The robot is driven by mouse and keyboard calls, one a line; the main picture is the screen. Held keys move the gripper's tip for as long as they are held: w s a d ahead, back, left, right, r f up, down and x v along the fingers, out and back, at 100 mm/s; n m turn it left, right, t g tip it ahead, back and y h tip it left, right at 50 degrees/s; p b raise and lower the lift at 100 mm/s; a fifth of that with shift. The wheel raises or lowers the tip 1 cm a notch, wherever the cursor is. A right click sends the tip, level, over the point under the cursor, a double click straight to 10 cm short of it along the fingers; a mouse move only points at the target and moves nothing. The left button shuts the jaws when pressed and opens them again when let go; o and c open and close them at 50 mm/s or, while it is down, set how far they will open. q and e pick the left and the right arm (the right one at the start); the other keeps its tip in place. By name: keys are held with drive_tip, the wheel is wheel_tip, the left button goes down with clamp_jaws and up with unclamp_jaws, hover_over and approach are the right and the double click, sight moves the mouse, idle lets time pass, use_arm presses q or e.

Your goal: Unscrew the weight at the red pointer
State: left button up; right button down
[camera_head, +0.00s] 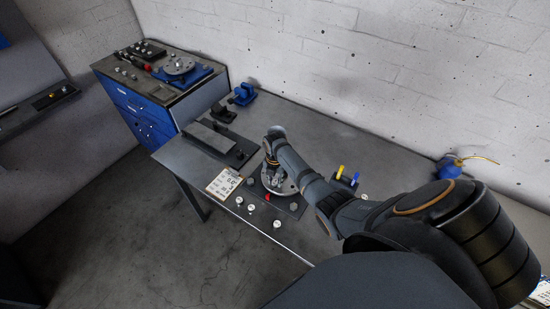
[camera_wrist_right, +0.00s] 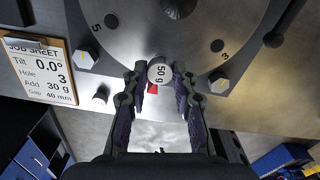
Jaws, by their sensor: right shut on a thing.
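The rotor disc (camera_wrist_right: 120,28) is grey and numbered and fills the top of the right wrist view, with a "5" and a "3" visible. It also shows in the head view (camera_head: 287,187), partly behind my right gripper. A round weight marked "50 g" (camera_wrist_right: 158,72) sits at the disc's near rim, just above the red pointer (camera_wrist_right: 153,88). The pointer also shows in the head view (camera_head: 267,197). My right gripper (camera_wrist_right: 158,76) is shut on the 50 g weight, one finger on each side. I cannot tell whether its thread is still engaged. My left gripper is not in view.
A job sheet (camera_head: 223,183) lies left of the rotor and reads Hole 3, Add 30 g. Several small weights (camera_head: 277,224) stand near the table's front edge. A holder with yellow and blue handles (camera_head: 347,180) is to the right. A blue cabinet (camera_head: 140,107) stands back left.

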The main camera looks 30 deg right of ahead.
drive_tip(key=shift+r, duration=0.4)
drive_tip(key=shift+r, duration=0.1)
drive_tip(key=shift+r, duration=2.45)
